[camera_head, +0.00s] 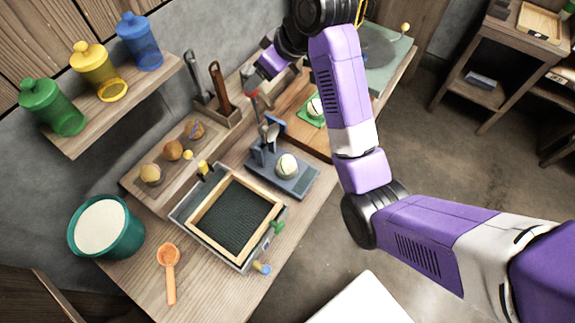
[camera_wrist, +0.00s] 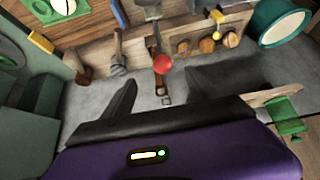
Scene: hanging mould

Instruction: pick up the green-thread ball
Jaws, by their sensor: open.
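A pale ball with faint greenish lines (camera_head: 287,167) sits on a blue-grey stand (camera_head: 301,184) at the middle of the bench. Another pale ball with dark markings (camera_head: 315,107) rests on a green square (camera_head: 306,121) farther back; a pale ball on a green square also shows at the top left of the wrist view (camera_wrist: 63,4). Thread colours are too small to tell surely. My gripper (camera_wrist: 160,90) is open and empty, its two dark fingers apart. In the head view it hangs near the wall side of the bench, beyond both balls and touching neither.
Several brownish balls (camera_head: 173,150) sit on a wooden rack. A red knob (camera_wrist: 163,64) shows just beyond my fingers. A tool holder (camera_head: 215,118), framed mesh tray (camera_head: 235,216), teal tub (camera_head: 106,227) and orange scoop (camera_head: 168,262) crowd the bench. Coloured jars (camera_head: 97,73) stand on a shelf.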

